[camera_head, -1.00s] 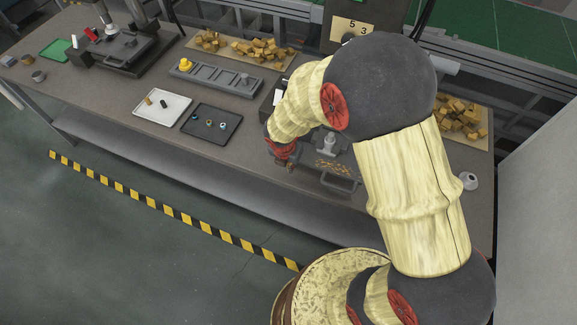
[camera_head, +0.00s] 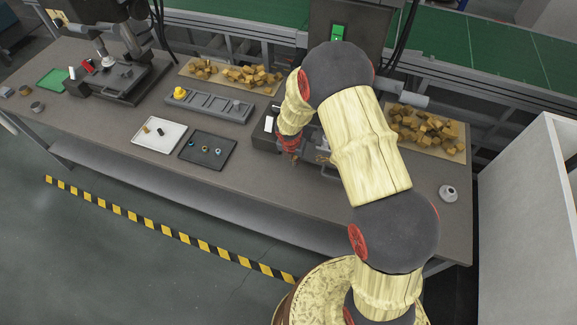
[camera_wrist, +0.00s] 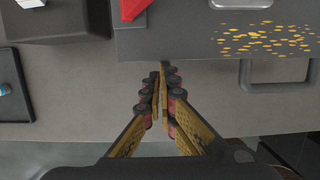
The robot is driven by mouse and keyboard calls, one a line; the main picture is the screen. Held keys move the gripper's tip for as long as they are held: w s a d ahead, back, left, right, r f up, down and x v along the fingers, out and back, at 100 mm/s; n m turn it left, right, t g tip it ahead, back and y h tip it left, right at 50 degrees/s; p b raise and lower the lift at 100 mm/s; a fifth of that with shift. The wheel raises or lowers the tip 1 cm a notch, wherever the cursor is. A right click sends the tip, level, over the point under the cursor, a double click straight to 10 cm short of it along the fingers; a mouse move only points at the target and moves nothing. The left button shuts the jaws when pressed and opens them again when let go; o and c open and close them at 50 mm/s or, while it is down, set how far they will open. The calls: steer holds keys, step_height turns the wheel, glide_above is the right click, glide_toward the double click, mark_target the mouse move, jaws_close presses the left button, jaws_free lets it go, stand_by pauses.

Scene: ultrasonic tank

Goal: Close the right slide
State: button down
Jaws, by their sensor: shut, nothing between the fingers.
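In the wrist view, a grey metal plate (camera_wrist: 170,40) with gold-lit spots and a U-shaped handle (camera_wrist: 245,78) at its front right lies ahead of my gripper. It appears to belong to the right slide; how far the slide is open I cannot tell. My gripper (camera_wrist: 162,68) is shut and empty, its tips just in front of the plate's edge and left of the handle. Whether the tips touch the edge is unclear. In the head view my gripper (camera_head: 293,157) is at the tank station, left of the handle (camera_head: 328,173); my arm hides much of the station.
A black tray (camera_head: 207,149) and a white tray (camera_head: 158,135) lie left on the table. Brass pieces (camera_head: 425,130) lie at right. Bare table (camera_wrist: 75,80) lies in front.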

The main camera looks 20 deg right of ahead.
steer(key=w+d+p, duration=0.1)
steer(key=w, duration=0.1)
steer(key=w+d+p, duration=0.3)
steer(key=w, duration=0.1)
steer(key=shift+w+d, duration=0.1)
steer(key=shift+d, duration=0.1)
steer(key=shift+a, duration=0.1)
